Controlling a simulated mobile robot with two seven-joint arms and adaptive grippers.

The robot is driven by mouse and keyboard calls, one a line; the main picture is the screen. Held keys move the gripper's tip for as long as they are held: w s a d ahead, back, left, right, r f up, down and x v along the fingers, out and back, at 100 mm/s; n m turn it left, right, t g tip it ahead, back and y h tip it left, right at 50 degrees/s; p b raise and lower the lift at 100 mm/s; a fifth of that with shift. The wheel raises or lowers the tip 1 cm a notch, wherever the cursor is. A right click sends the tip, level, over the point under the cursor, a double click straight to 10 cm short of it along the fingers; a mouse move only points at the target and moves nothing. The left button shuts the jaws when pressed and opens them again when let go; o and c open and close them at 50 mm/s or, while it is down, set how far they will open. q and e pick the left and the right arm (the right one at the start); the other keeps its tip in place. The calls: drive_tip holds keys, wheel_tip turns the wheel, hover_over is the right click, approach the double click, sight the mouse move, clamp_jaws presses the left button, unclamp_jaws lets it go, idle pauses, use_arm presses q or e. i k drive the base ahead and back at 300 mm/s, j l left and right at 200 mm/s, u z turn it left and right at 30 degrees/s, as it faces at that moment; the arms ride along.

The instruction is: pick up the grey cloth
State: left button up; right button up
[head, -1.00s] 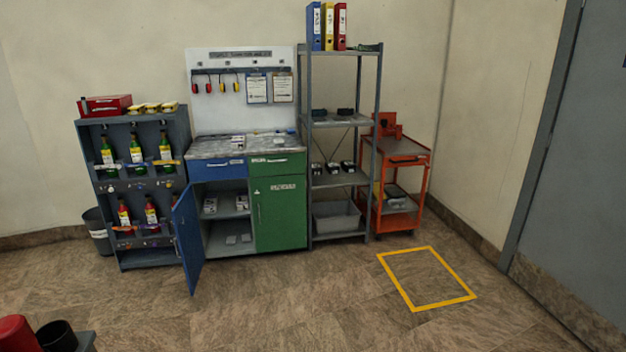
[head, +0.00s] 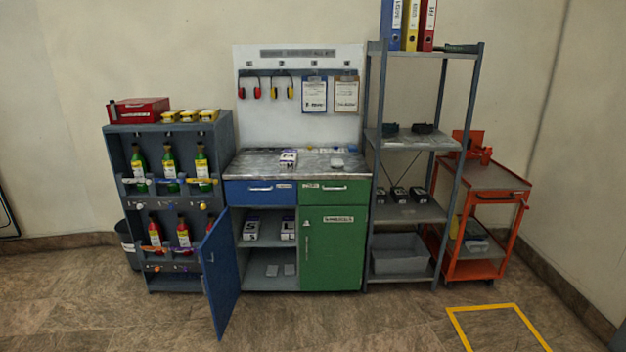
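I cannot single out the grey cloth for certain. Two small flat light-grey pieces (head: 280,269) lie on the floor of the open cabinet compartment, too small to tell if they are cloth. A small pale item (head: 337,163) lies on the right part of the worktop (head: 262,164). A greyish item (head: 477,244) sits on the lower shelf of the orange trolley (head: 497,176). Neither of my grippers is in view.
The blue cabinet door (head: 221,272) stands open toward me. The green door (head: 331,248) is shut. A bottle rack (head: 128,217) is at left, a grey shelving unit (head: 371,130) at right. Floor in front is clear, with a yellow outline (head: 487,307).

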sight(335, 163)
drive_tip(key=i+j+z, duration=0.1)
drive_tip(key=i, duration=1.5)
